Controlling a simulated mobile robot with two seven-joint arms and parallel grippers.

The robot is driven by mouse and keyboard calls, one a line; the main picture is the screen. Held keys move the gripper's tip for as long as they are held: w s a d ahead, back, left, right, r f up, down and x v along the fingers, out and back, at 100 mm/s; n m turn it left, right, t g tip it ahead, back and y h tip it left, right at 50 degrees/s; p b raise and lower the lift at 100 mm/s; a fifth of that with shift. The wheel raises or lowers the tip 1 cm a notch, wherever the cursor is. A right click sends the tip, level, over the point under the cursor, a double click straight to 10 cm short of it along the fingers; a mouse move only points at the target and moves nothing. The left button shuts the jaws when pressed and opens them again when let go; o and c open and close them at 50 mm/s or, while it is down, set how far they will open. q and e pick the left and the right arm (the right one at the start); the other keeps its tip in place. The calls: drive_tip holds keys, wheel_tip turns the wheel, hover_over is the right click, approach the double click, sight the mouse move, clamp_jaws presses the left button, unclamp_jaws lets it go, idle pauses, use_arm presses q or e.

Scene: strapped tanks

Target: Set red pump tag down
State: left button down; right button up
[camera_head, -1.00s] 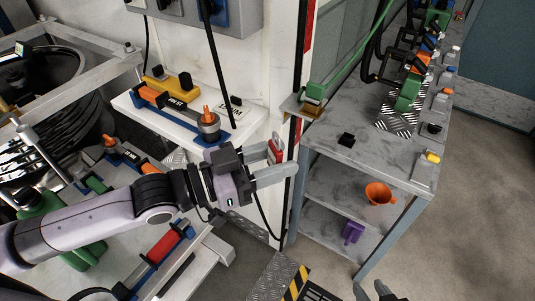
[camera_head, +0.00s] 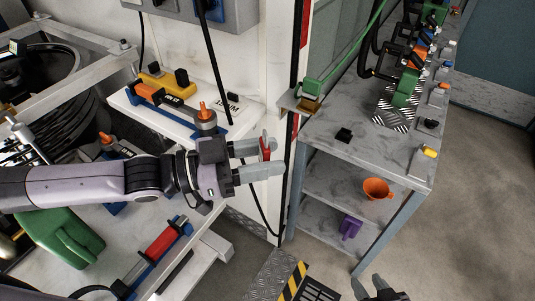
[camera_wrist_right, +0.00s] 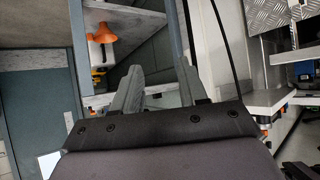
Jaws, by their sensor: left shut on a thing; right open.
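The red pump tag (camera_head: 265,147) is between the fingers of my left gripper (camera_head: 262,159), which is shut on it. The gripper holds it in the air in front of the white wall post, to the right of the white shelf. The fingers hide part of the tag. My right gripper (camera_head: 378,289) shows only partly at the bottom edge of the head view. In the right wrist view its two fingers (camera_wrist_right: 145,95) stand apart, open, with nothing between them.
A white shelf (camera_head: 233,103) carries a yellow tool (camera_head: 168,84) and an orange-knobbed part (camera_head: 204,117). An orange funnel (camera_head: 377,188) and purple item (camera_head: 350,228) sit on lower shelves.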

use_arm(q)
drive_tip(key=shift+s+a+m+g+h, duration=0.1)
drive_tip(key=shift+a+m+g+h, duration=0.1)
drive_tip(key=shift+a+m+g, duration=0.5)
drive_tip(key=shift+s+a+m+g+h, duration=0.1)
drive_tip(key=shift+a+m+g+h, duration=0.3)
drive_tip(key=shift+g, duration=0.6)
drive_tip(key=shift+d, duration=0.1)
use_arm(e)
drive_tip(key=o, duration=0.3)
use_arm(q)
drive_tip(key=shift+g, duration=0.3)
drive_tip(key=shift+s, duration=0.1)
use_arm(e)
drive_tip(key=w+r+n+t, duration=0.4)
drive_tip(key=w+r, duration=0.2)
drive_tip(key=w, duration=0.2)
drive_tip(key=m+g+y, duration=1.6)
drive_tip(key=m, duration=0.7)
approach(264, 150)
drive_tip(key=w+a+r, duration=0.1)
drive_tip(key=a+r, duration=0.1)
drive_tip(key=s+a, duration=0.1)
drive_tip(key=a, duration=1)
drive_tip(key=shift+a+f, duration=0.25)
drive_tip(key=shift+a, duration=0.15)
